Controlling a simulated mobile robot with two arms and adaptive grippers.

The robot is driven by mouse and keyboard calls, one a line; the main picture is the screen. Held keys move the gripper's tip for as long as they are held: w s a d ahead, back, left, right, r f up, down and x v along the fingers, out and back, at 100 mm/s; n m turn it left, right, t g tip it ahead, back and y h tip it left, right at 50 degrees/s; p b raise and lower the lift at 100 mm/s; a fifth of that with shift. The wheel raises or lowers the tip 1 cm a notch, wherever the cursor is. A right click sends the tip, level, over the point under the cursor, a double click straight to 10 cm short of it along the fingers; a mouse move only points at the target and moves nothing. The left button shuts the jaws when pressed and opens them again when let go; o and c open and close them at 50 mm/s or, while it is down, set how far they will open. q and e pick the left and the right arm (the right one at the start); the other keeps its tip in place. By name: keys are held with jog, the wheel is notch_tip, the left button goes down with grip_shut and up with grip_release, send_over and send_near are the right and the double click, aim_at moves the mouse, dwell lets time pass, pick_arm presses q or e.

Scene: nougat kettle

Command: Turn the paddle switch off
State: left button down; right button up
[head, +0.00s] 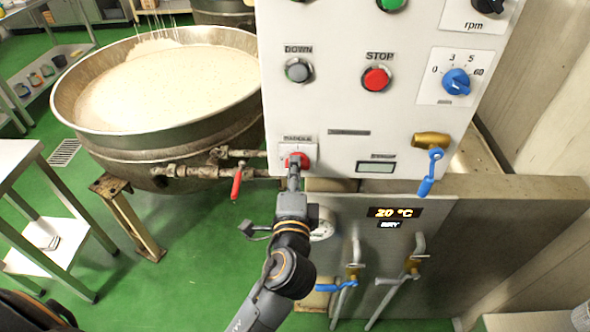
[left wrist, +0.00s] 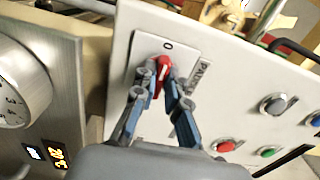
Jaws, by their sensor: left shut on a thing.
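The red paddle switch (head: 304,161) sits on a small white plate at the lower left of the white control panel (head: 340,110). In the left wrist view the red knob (left wrist: 161,66) shows with a "0" mark on the plate above it and the "PADDLE" label beside it. The knob has a pale pointer mark, but the fingers hide part of it and I cannot tell its exact setting. My left gripper (head: 294,165) is at the switch, and its two fingers (left wrist: 160,88) are shut on the knob from both sides. My right gripper is not in view.
A large kettle (head: 115,140) of pale mass stands left of the panel, with a red-handled valve (head: 237,183). A blue-handled tap (head: 430,172) juts out at right. A temperature box (head: 395,212) is below.

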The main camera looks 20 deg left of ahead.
pick_arm(q)
jog(key=c, duration=1.4)
grip_release()
jog(key=v, duration=1.2)
